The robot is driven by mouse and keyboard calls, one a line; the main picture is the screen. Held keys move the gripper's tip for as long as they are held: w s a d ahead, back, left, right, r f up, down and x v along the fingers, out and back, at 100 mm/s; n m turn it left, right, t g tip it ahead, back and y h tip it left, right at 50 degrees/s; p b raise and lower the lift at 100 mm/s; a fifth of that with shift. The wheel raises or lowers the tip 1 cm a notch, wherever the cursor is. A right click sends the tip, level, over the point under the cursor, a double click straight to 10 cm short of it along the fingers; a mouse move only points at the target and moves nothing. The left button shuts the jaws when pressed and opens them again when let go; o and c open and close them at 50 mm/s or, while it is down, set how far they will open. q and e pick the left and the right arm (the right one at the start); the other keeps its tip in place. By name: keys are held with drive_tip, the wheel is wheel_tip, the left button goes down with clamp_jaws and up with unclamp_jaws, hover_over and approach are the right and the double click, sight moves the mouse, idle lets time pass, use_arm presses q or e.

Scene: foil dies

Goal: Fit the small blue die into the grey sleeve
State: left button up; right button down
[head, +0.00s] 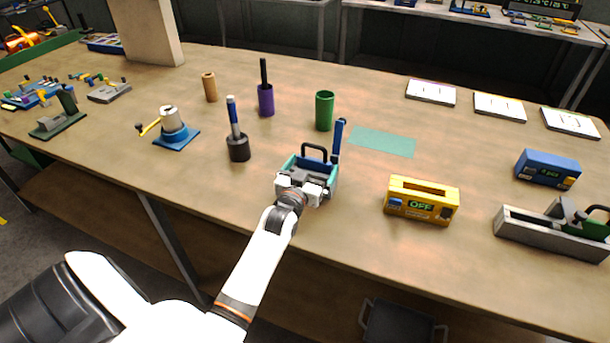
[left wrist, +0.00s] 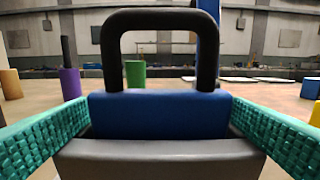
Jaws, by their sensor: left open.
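The small blue die (left wrist: 158,114) is a blue block with a black arched handle, and it stands upright. In the head view its handle (head: 315,150) shows above my left gripper (head: 310,168). A grey wall, seemingly the grey sleeve (left wrist: 160,155), lies on the near side of the die. The blue rises above this wall; its lower part is hidden, and I cannot tell how deep it sits. The teal-padded fingers of my left gripper (left wrist: 160,130) are open, one on each side of the die and the grey piece. My right gripper is not in view.
A blue upright bar (head: 338,140) stands close behind my left gripper. A yellow box (head: 421,200) is at the right. A flat teal patch (head: 382,142) is clear.

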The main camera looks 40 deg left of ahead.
use_arm(q)
drive_tip(key=b+v, duration=0.1)
drive_tip(key=v, duration=1)
drive_tip(key=shift+s+d+f, duration=0.15)
drive_tip(key=shift+s+f, duration=0.05)
drive_tip(key=shift+s, duration=0.1)
